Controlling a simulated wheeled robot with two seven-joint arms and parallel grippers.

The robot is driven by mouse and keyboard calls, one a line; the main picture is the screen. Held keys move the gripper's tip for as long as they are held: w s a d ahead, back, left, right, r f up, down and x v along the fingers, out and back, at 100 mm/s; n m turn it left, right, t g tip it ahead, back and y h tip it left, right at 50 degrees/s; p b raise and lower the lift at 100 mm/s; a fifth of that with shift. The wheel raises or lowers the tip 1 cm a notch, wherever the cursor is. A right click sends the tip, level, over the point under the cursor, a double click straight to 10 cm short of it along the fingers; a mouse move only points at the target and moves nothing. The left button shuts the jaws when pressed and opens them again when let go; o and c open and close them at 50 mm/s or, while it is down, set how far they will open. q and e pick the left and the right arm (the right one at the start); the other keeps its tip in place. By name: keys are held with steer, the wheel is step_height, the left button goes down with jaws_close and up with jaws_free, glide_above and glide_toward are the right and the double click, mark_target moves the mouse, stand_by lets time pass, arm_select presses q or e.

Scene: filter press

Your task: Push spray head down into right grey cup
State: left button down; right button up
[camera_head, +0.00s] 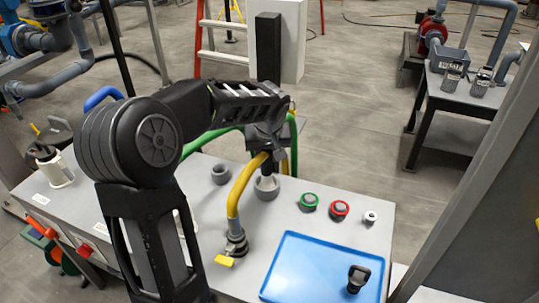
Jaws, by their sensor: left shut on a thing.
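My left gripper (268,153) points down just above the right grey cup (266,192) on the grey bench. It is shut on the spray head (267,181), whose pale lower part shows at the mouth of that cup. The gripper hides its upper part, and I cannot tell how deep it sits. The left grey cup (221,174) stands beside it and looks empty. My right gripper is out of view.
A yellow hose (236,192) arches from by the gripper to a metal fitting (236,243) on the bench. A blue tray (310,265) holds a black coupling (358,278). Green (309,201) and red (339,209) ringed buttons sit right of the cup. A green hose (199,142) passes behind.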

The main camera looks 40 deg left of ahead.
arm_select(q)
steer(key=c, duration=1)
jaws_free()
steer(key=shift+f, duration=0.1)
steer(key=v, duration=0.8)
